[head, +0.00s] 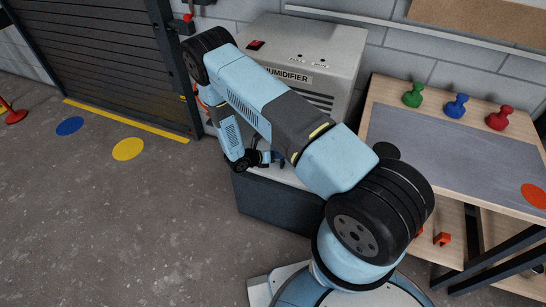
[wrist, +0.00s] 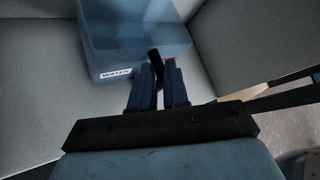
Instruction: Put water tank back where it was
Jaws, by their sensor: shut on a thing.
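The water tank (wrist: 125,35) is a translucent blue box with a white WATER label, at the top of the wrist view. My gripper (wrist: 160,78) is shut on a short black piece at the tank's near side, which looks like its handle. In the head view my gripper (head: 272,158) is low in front of the grey dehumidifier (head: 335,45), above a dark grey box with a pale top (head: 275,203). My arm hides the lower front of the dehumidifier, and I cannot make out the tank there.
Pale grey panels (wrist: 35,90) surround the tank in the wrist view. A wooden table (head: 455,190) with green, blue and red pegs (head: 457,106) stands at the right. A dark shutter (head: 110,60) is at the back left.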

